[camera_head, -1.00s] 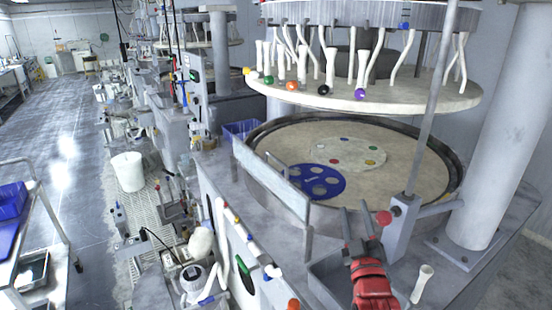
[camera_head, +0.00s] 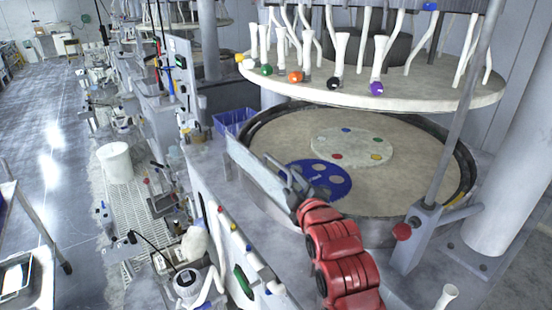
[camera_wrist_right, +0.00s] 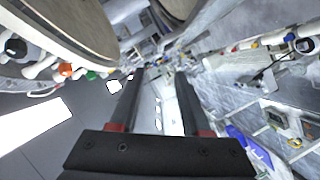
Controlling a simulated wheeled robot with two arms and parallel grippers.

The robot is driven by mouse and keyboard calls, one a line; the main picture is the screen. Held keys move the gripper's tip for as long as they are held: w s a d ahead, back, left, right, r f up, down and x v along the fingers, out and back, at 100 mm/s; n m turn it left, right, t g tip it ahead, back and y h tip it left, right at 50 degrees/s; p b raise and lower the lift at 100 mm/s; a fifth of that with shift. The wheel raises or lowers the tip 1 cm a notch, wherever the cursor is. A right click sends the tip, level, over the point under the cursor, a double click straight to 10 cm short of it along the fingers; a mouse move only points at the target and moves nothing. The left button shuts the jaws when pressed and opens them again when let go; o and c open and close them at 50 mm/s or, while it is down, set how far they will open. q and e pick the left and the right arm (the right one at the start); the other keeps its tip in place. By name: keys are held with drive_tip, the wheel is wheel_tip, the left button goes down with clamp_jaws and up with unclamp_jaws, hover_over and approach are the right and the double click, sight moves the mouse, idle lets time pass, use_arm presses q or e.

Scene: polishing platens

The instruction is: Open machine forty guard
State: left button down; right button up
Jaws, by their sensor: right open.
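The guard (camera_head: 258,172) is a flat pale grey panel. It stands upright along the front edge of the large round platen (camera_head: 400,185). My right gripper (camera_head: 300,182), on a red wrist, is at the right-hand end of the guard in the head view. Whether it touches the guard cannot be told. In the right wrist view its two dark fingers (camera_wrist_right: 158,78) are apart, with nothing clearly held between them. The wrist partly hides the guard's right end. My left gripper is not in view.
A blue disc with holes (camera_head: 320,178) lies on the platen behind my gripper. A round upper plate (camera_head: 430,92) with coloured balls hangs above. A blue bin (camera_head: 232,121) sits at the platen's left.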

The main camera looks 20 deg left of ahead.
sight(278, 164)
drive_tip(key=p+x, duration=0.6)
drive_tip(key=x, duration=0.8)
drive_tip(key=shift+w+a, duration=0.2)
drive_tip(key=shift+w+a+f+p, duration=0.15)
drive_tip(key=shift+w+a+p, duration=0.15)
drive_tip(key=shift+w+p, duration=0.15)
drive_tip(key=shift+w+a+f, duration=0.2)
drive_tip(key=shift+w, duration=0.1)
clamp_jaws()
idle(0.4)
